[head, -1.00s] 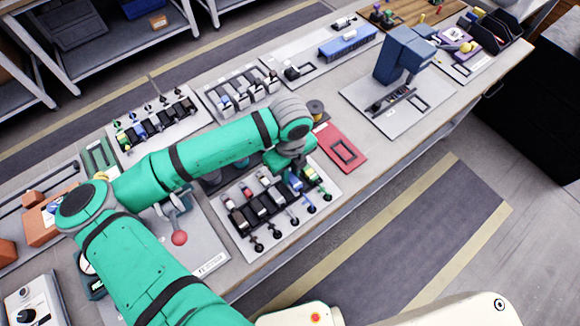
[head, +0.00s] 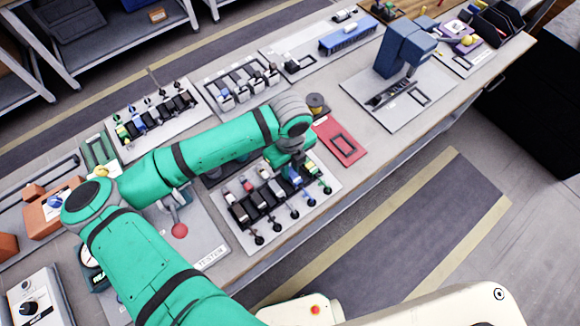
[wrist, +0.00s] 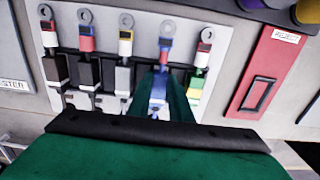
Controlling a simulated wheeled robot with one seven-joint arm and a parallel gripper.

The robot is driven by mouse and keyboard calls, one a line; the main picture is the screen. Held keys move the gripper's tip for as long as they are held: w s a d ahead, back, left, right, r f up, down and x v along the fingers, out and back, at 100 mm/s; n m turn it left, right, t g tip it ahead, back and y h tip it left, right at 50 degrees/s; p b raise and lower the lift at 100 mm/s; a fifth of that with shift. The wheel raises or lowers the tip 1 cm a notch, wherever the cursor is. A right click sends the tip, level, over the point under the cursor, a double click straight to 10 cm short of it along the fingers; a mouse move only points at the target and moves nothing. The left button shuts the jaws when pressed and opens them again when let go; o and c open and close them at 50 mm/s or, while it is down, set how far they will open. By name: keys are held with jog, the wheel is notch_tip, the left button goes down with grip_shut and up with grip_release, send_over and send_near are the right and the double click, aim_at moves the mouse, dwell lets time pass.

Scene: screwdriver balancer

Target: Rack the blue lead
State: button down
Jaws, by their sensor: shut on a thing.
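The blue lead (wrist: 158,88) is between my two green fingers in the wrist view, in the fourth position from the left of the lead rack (wrist: 112,104). My gripper (wrist: 160,108) is shut on it. In the head view my gripper (head: 290,158) is over the far right part of the rack (head: 246,240), with blue (head: 292,175) showing just below it. Black, grey and green-yellow leads (wrist: 197,82) stand in the neighbouring positions. The fingers hide the lower part of the blue lead, so I cannot tell if it is fully seated.
A red plate with a rectangular frame (head: 340,142) lies right of the rack. A blue-grey press-like fixture (head: 400,52) stands further right. A red-knobbed lever (head: 179,230) is left of the rack. Two more racks of leads (head: 150,115) stand behind.

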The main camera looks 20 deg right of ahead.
jog(key=shift+f, duration=0.5)
dwell(0.4)
jog(key=c, duration=1.5)
grip_release()
jog(key=shift+c, duration=0.2)
notch_tip(320, 180, up, 11)
jog(key=shift+f, duration=0.1)
